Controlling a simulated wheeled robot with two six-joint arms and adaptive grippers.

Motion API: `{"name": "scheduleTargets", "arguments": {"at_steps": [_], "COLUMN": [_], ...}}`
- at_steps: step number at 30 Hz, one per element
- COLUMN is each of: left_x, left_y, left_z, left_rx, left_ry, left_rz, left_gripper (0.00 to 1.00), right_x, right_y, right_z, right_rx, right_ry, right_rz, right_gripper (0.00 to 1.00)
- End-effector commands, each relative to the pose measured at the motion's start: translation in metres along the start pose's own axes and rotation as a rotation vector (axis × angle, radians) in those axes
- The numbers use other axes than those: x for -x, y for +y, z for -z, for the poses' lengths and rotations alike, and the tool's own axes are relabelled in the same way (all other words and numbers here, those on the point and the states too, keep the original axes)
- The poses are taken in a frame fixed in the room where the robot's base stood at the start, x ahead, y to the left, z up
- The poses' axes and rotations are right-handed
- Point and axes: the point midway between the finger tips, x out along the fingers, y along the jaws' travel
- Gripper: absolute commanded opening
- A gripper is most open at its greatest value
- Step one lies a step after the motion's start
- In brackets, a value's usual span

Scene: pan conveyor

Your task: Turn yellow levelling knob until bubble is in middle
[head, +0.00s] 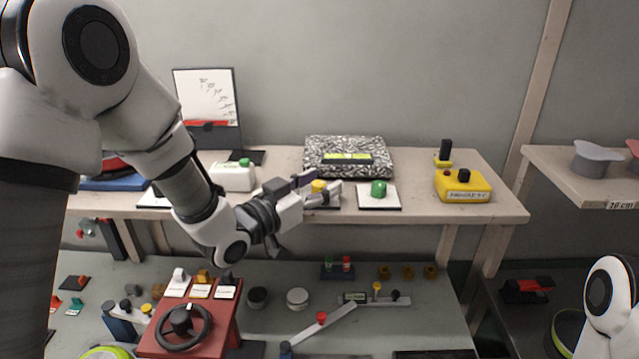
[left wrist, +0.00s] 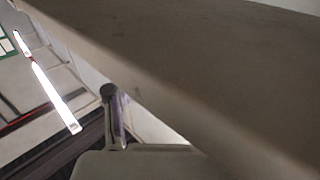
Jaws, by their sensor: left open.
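A black-and-white speckled slab (head: 320,145) lies on the upper shelf with a yellow-green level vial (head: 346,158) on it. The bubble is too small to make out. The yellow knob (head: 318,186) stands in front of the slab, on a base partly hidden by my gripper. My left gripper (head: 323,184) is open, its fingers on either side of the yellow knob in the head view. I cannot tell whether they touch it. The left wrist view shows part of the gripper but no clear knob. My right gripper is out of view.
A green knob (head: 378,189) on a white plate stands right of the yellow knob. A yellow box (head: 463,186) is farther right. A white box (head: 232,176) stands left, behind my left arm. Below the shelf (head: 420,209), a lower bench holds a steering wheel (head: 184,328) and small fixtures.

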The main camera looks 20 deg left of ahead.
Motion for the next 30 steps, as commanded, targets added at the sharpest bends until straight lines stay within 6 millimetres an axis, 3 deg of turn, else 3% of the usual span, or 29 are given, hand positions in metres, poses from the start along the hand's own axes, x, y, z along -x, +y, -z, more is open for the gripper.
{"name": "scheduleTargets", "arguments": {"at_steps": [12, 30], "left_x": [0.067, 0.072], "left_y": [-0.001, 0.0], "left_z": [0.0, 0.0], "left_rx": [0.005, 0.0], "left_ry": [0.0, 0.0], "left_rz": [0.002, -0.001], "left_gripper": [0.53, 0.53], "right_x": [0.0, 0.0], "right_y": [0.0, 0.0], "right_z": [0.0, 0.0], "right_rx": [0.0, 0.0], "right_ry": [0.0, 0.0], "right_rz": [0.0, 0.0], "right_gripper": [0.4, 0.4]}}
